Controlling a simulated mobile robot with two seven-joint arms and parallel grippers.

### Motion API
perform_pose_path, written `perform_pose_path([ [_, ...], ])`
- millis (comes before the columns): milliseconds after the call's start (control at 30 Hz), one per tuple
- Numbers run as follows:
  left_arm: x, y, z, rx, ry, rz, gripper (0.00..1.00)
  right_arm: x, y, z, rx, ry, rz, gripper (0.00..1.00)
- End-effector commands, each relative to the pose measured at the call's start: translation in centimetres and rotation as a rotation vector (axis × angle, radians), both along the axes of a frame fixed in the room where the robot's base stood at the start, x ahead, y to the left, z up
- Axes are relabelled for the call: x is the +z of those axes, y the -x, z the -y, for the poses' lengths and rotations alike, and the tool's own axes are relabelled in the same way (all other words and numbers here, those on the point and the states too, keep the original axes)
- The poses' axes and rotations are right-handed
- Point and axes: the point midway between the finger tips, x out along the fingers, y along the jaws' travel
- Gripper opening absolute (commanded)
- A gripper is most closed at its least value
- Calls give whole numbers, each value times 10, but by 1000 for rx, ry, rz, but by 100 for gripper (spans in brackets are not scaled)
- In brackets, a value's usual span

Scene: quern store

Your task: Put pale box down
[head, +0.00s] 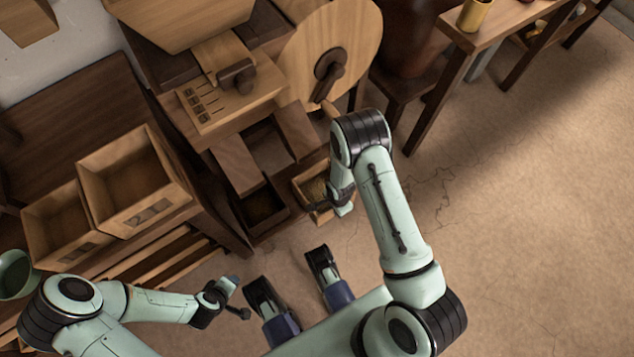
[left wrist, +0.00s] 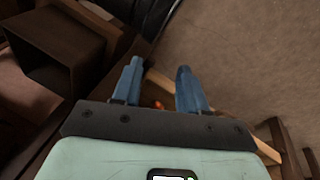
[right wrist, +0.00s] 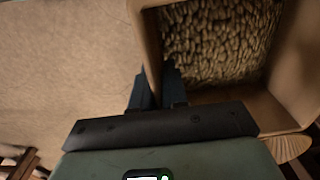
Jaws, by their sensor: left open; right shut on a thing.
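The pale box (right wrist: 285,110) is an open wooden box with many pale grains in it. In the right wrist view my right gripper (right wrist: 155,85) is shut on its near left wall, one finger outside and one inside. In the head view the pale box (head: 301,180) is at the foot of the wooden mill, left of my right gripper (head: 332,203), which partly hides it. I cannot tell whether its base touches the floor. My left gripper (head: 240,298) is open and empty at lower left; the left wrist view also shows its parted fingers (left wrist: 159,82).
The wooden mill (head: 225,95) with its round wheel (head: 345,45) stands behind. A dark bin (head: 275,222) is left of the pale box. Two empty wooden boxes (head: 188,185) (head: 35,225) sit on a bench at left. Floor (head: 500,220) at right is clear.

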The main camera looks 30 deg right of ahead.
Motion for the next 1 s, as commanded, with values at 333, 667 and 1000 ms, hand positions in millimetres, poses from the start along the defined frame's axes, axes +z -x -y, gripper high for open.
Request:
perform_pose_path([
  [333,-35,21,-9,13,-6,-78,43,-2,-80,-6,1,0,4,0],
  [667,-51,39,-11,16,-3,-138,43,-10,-99,-8,2,0,-2,0],
  [1000,-65,61,-14,21,2,-213,43,-34,-99,-8,1,0,3,0],
])
